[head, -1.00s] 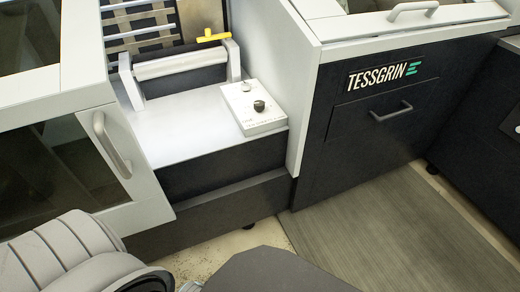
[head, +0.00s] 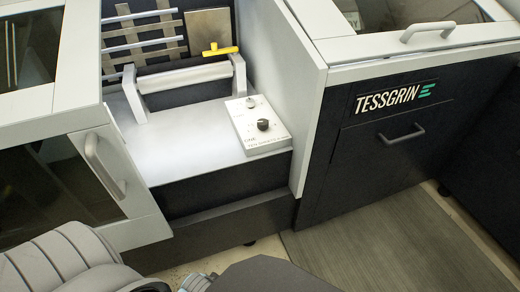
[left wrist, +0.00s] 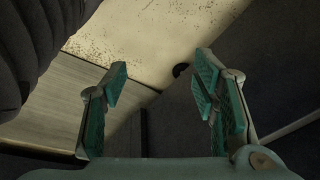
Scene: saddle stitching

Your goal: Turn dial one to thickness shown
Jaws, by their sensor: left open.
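A small white control box (head: 262,143) sits at the right end of the light shelf. It carries a black dial (head: 263,125) and a smaller light knob (head: 250,102) behind it. Printing on the box's front is too small to read surely; one word looks like "ONE". No thickness value is legible. My left gripper (left wrist: 160,90) shows in the left wrist view, its teal-padded fingers apart and nothing between them, above the floor and away from the box. My right gripper is not in view.
A grey bar handle (head: 188,75) spans the shelf (head: 185,155) left of the box. A yellow lever (head: 220,50) is behind it. A tall light panel (head: 285,60) stands close on the right. A door handle (head: 105,165) protrudes at left.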

